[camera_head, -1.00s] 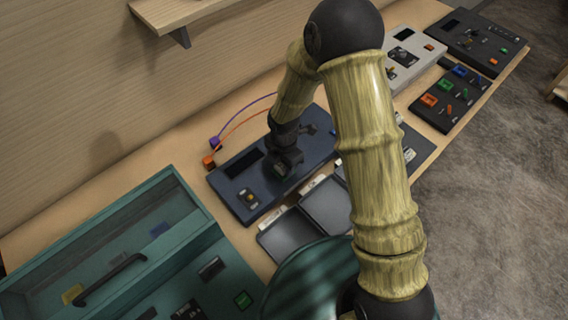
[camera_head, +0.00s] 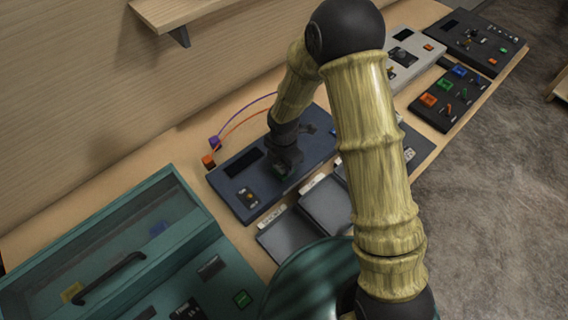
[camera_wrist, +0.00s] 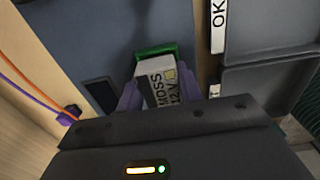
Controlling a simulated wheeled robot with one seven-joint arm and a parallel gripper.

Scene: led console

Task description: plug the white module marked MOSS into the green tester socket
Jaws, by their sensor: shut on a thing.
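The white module (camera_wrist: 160,86), with the letters MOSS and 12 V on its face, is between the purple fingers of my gripper (camera_wrist: 158,97) in the wrist view. The green tester socket (camera_wrist: 156,50) shows just past the module's far end. The module's end is at or against the socket; I cannot tell how deep it sits. In the head view my gripper (camera_head: 286,168) is low over the dark blue tester panel (camera_head: 228,176). There the module is hidden by the gripper, and only a little green shows beside it.
Two dark trays (camera_head: 287,232) with white labels lie in front of the tester; one label reads OK (camera_wrist: 218,14). Orange and purple cables (camera_wrist: 36,92) run at the tester's side. A teal case (camera_head: 180,200) stands at left. Other panels (camera_head: 450,98) lie farther right.

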